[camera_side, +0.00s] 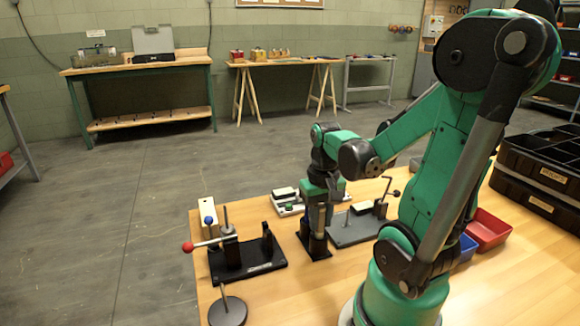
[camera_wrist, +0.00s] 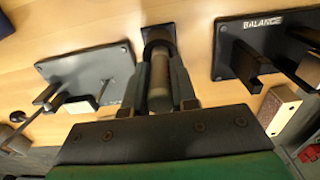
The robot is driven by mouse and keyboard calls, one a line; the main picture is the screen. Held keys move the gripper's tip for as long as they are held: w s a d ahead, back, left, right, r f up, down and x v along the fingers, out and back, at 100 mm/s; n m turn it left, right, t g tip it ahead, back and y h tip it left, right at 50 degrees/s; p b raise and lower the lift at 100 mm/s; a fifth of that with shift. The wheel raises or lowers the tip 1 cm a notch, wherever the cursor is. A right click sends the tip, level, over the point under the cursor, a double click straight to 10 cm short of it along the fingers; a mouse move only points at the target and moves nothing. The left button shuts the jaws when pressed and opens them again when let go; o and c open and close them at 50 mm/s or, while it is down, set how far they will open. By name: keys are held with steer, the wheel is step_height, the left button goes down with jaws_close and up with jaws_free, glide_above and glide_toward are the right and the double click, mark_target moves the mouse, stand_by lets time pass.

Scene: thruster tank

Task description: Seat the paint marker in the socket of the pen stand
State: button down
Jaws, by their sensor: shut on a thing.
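The paint marker is a grey cylinder (camera_wrist: 160,82) held upright between the two fingers of my gripper (camera_wrist: 160,92). In the side view my gripper (camera_side: 319,208) is low over the bench, directly above the pen stand (camera_side: 316,250), a small black stand with a square base. The wrist view shows the stand's dark base plate (camera_wrist: 159,34) beyond the marker, with a dark rounded rim around the marker's far end. The marker's tip is hidden there, so I cannot tell whether it is inside the socket or just above it.
A black fixture with a red-knobbed lever (camera_side: 245,258) stands left of the stand. A grey plate with a post and crank (camera_side: 352,230) is close on the right. A round dark disc with a rod (camera_side: 228,311) sits at the front. Red (camera_side: 488,230) and blue bins lie right.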

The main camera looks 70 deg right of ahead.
steer(key=shift+f, duration=0.2)
steer(key=c, duration=0.6)
jaws_free()
steer(key=shift+r, duration=4.8)
